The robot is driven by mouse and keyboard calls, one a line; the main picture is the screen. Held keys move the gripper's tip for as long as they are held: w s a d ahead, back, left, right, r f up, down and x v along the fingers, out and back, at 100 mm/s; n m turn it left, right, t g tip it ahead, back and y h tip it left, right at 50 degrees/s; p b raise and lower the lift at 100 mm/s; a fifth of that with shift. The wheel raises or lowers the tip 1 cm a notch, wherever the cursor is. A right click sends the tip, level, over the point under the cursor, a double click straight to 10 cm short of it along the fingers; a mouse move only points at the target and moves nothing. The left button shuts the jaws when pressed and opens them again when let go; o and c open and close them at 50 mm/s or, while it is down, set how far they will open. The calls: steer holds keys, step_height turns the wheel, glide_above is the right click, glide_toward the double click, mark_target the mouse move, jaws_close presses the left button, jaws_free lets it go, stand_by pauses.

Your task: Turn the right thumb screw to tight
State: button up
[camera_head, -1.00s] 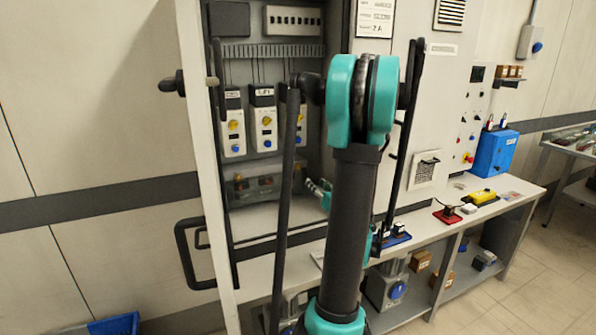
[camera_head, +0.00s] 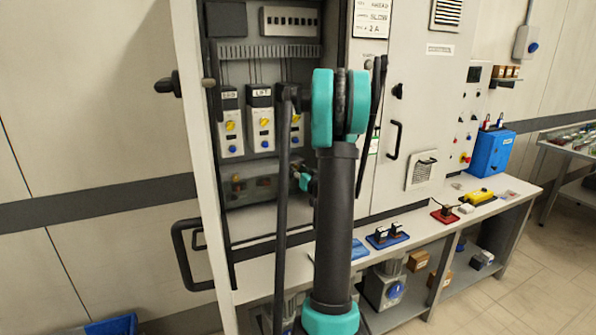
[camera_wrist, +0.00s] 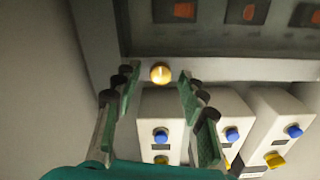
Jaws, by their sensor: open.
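A round brass thumb screw (camera_wrist: 160,73) shows in the wrist view on the edge strip of the grey box with dark windows (camera_wrist: 215,68). It lies between the fingertips of my gripper (camera_wrist: 158,82), in line with the gap. The fingers are open on both sides of it, and I see no clear contact. The same box (camera_head: 250,188) is low in the cabinet in the head view, where my arm hides its right end. I cannot make out the screw there, and how tight it is does not show.
White modules (camera_head: 262,128) with yellow and blue knobs hang above the box; they appear below it in the wrist view (camera_wrist: 161,130). The cabinet's side wall is close at left in the wrist view. A bench (camera_head: 425,235) with small parts runs along the front.

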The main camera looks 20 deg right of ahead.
steer(key=shift+c, duration=0.6)
jaws_close()
